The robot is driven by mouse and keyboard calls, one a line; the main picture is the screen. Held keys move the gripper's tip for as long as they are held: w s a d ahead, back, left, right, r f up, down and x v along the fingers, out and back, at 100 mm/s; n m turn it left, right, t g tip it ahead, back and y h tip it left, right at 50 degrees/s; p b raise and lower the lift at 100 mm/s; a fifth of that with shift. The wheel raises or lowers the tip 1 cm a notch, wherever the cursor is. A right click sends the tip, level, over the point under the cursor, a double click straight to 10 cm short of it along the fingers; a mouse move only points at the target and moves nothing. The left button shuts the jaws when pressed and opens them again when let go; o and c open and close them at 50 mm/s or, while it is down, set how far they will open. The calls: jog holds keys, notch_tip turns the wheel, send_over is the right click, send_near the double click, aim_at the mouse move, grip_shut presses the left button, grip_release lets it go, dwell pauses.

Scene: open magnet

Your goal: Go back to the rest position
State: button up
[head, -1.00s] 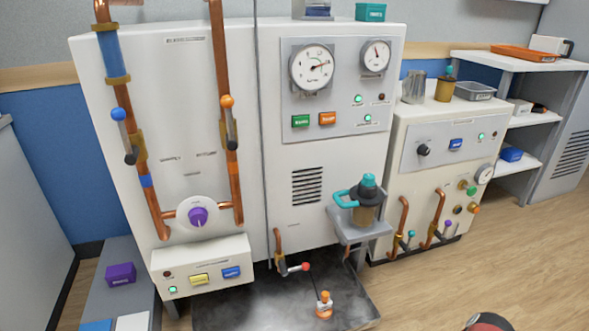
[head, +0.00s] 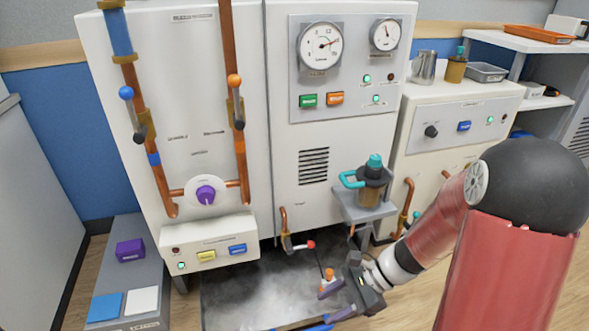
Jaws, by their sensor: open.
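My gripper (head: 338,302) is at the bottom centre, low over the dark tray (head: 235,292) in front of the white cabinet. It is open, and I see nothing held in it. My red and black arm reaches in from the right side. A small orange-topped object (head: 328,279) is right by the gripper in the picture, and its lower part is partly hidden. I cannot tell whether the gripper touches it.
A red-tipped valve (head: 310,244) sits just above the tray. A shelf (head: 365,212) holds a teal-handled brown container (head: 374,185). Copper pipes run up the cabinet (head: 345,150). A purple block (head: 130,250) lies on the grey bench at left.

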jog(key=s+d+r+n+t+h, duration=0.3)
jog(key=r+n, duration=0.4)
jog(key=r, duration=0.3)
jog(key=s+d+r+n+t+h, duration=0.4)
jog(key=s+r+n+h, duration=0.2)
jog(key=r, duration=0.4)
jog(key=shift+n+h+p, duration=0.3)
jog(key=shift+n+p, duration=0.05)
jog(key=shift+n, duration=0.55)
